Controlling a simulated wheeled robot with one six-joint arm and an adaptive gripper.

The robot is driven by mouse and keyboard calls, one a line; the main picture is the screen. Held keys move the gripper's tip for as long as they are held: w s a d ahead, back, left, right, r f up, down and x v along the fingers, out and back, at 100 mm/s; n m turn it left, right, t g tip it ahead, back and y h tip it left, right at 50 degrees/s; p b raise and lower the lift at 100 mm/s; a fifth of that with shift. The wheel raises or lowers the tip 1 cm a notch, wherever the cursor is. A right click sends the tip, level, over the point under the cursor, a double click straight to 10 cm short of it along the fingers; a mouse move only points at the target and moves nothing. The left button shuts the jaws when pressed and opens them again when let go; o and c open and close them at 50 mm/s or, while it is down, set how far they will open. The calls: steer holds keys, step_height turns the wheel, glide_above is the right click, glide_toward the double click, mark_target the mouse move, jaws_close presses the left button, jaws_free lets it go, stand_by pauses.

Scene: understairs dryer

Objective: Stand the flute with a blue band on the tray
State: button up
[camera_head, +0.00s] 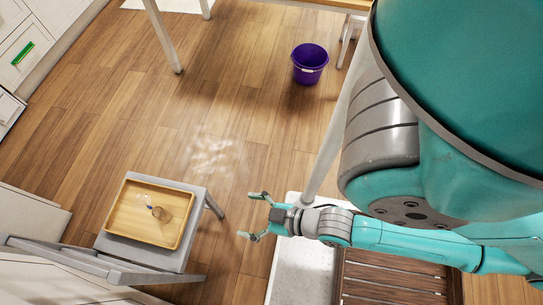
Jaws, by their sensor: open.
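A yellow wooden tray (128,218) lies on a grey chair seat at the lower left. One small glass-like thing (158,213), clear at one end and brownish at the other, is on the tray. It seems to lie on its side, but it is too small to be sure, and no blue band can be made out on it. I see no other flute. My gripper (247,215) is open and empty, to the right of the tray and apart from it, its fingers pointing left towards the chair.
The grey chair (197,183) has a leg sticking out on its right. A purple bucket (310,66) stands on the wooden floor below a table (163,35) at the top. A white slab (300,265) and brown slats (392,275) lie under my arm. The middle floor is clear.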

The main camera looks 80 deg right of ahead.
steer(key=s+r+t, duration=0.1)
steer(key=s+r, duration=0.5)
steer(key=r, duration=0.2)
steer(key=shift+s+a+r+t, duration=0.15)
steer(key=shift+a+t, duration=0.25)
